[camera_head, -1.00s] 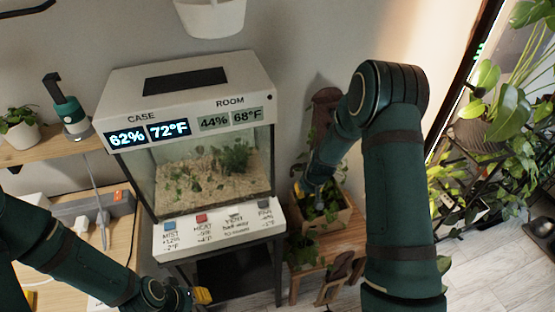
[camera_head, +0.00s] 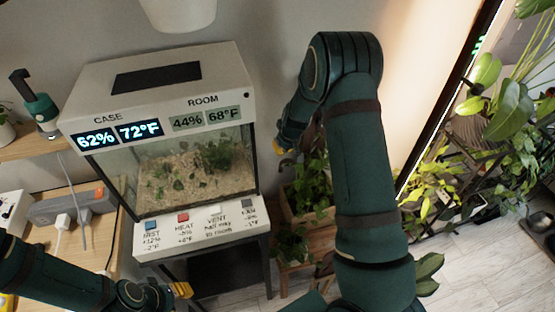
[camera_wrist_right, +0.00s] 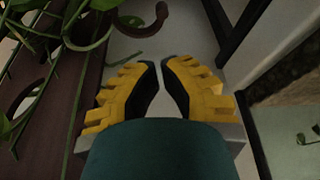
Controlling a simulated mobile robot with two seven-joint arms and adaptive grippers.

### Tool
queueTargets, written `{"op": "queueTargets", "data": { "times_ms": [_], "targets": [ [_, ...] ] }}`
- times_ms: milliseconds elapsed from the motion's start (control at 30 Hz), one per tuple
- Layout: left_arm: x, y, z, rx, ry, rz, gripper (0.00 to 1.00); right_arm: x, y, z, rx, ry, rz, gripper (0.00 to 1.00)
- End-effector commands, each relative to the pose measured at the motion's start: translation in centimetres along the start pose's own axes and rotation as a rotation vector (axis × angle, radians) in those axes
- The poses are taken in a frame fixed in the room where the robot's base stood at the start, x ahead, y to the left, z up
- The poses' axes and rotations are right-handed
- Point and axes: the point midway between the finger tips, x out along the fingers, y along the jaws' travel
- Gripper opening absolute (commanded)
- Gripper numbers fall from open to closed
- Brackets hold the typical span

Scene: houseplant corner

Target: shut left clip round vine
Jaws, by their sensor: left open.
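In the right wrist view a dark brown upright board (camera_wrist_right: 62,110) stands at the left with green vine stems and leaves (camera_wrist_right: 88,25) across its top. A brown curved hook (camera_wrist_right: 146,27) juts from the board's right side, and another brown curved piece (camera_wrist_right: 22,98) is at its left; they look like clips, partly hidden by leaves. My right gripper (camera_wrist_right: 160,64) is right of the board, its yellow fingers a narrow gap apart with nothing between them. In the head view my right gripper (camera_head: 281,147) is left of the planter's foliage. My left gripper (camera_head: 182,290) is open and empty below the case.
The terrarium case (camera_head: 150,235) stands left of the planter (camera_head: 292,207) on a wooden stand. A power strip (camera_head: 70,207) and plugs are on the left desk. A white pot (camera_head: 180,14) hangs above.

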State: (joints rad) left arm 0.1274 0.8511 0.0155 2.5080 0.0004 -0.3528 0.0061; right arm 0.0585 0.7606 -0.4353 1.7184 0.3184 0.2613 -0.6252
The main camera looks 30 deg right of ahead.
Motion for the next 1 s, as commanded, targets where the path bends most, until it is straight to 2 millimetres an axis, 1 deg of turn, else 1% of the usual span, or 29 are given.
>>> {"op": "queueTargets", "data": {
  "times_ms": [167,267,367,600,700,833,1000],
  "targets": [
    [0.0,0.0,0.0,0.000,0.000,0.000,0.39,0.2,0.0,0.0,0.000,0.000,0.000,0.00],
    [0.2,-0.1,0.1,0.000,-0.001,0.000,0.39,1.0,0.0,0.1,0.001,-0.001,0.001,0.00],
    [0.5,-0.2,0.2,0.001,-0.003,0.000,0.39,2.5,0.0,0.1,0.000,-0.001,0.000,0.00],
    [1.2,-0.4,0.4,0.003,-0.009,0.001,0.39,6.8,0.0,0.1,0.001,-0.001,0.001,0.00],
    [1.4,-0.5,0.5,0.003,-0.010,0.001,0.39,8.2,0.0,0.1,0.000,-0.001,0.001,0.00],
    [1.6,-0.6,0.5,0.004,-0.009,0.001,0.39,9.4,0.0,0.0,0.001,0.000,0.001,0.00],
    [1.6,-0.6,0.4,0.004,-0.008,0.001,0.39,10.0,0.0,0.0,0.000,0.000,0.000,0.00]
  ]
}}
